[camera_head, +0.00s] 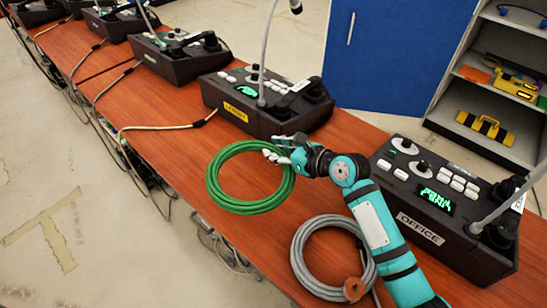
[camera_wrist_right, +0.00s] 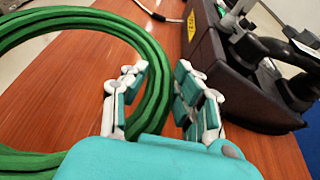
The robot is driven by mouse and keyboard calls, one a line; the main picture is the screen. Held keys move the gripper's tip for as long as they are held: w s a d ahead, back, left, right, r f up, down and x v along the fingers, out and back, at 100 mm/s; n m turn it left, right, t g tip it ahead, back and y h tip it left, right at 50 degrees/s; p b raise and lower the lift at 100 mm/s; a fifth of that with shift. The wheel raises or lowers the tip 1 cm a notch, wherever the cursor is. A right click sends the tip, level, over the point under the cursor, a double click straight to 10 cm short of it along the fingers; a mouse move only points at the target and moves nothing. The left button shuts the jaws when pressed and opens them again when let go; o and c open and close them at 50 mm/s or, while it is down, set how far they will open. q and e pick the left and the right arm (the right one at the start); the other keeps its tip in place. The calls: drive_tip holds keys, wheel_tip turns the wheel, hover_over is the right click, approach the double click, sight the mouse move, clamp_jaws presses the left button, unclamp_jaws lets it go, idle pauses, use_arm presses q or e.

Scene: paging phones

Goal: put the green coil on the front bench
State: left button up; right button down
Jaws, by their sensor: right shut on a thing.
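The green coil (camera_head: 213,182) is a ring of several cable turns over the reddish wooden bench (camera_head: 180,165). My right gripper (camera_head: 277,152) is shut on the coil's right side, near the LOBBY unit. In the right wrist view the green coil (camera_wrist_right: 155,70) passes between the fingers of my right gripper (camera_wrist_right: 160,92), and the rest of the ring spreads to the left. The coil lies roughly flat; I cannot tell whether it touches the wood. My left gripper is not in view.
A grey coil (camera_head: 303,262) with a brown tie lies below my right arm. The LOBBY paging phone (camera_head: 225,95) stands behind, the OFFICE one (camera_head: 435,235) to the right. More phones line the bench to the far left. A shelf (camera_head: 470,135) holds yellow cases beside a blue cabinet (camera_head: 390,60).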

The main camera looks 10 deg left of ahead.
sight(276, 175)
wheel_tip(276, 175, down, 3)
drive_tip(key=shift+r, duration=0.1)
wheel_tip(276, 175, down, 4)
drive_tip(key=shift+f+b, duration=0.1)
drive_tip(key=shift+b, duration=0.65)
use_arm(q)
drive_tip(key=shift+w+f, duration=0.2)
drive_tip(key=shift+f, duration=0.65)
use_arm(e)
drive_tip(key=c, duration=1)
unclamp_jaws()
drive_tip(key=shift+f, duration=0.1)
drive_tip(key=shift+c, duration=0.2)
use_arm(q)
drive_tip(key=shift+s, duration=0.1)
use_arm(e)
drive_tip(key=p+v, duration=0.1)
drive_tip(key=v, duration=1.1)
drive_tip(key=shift+s+p, duration=0.1)
drive_tip(key=shift+p, duration=0.3)
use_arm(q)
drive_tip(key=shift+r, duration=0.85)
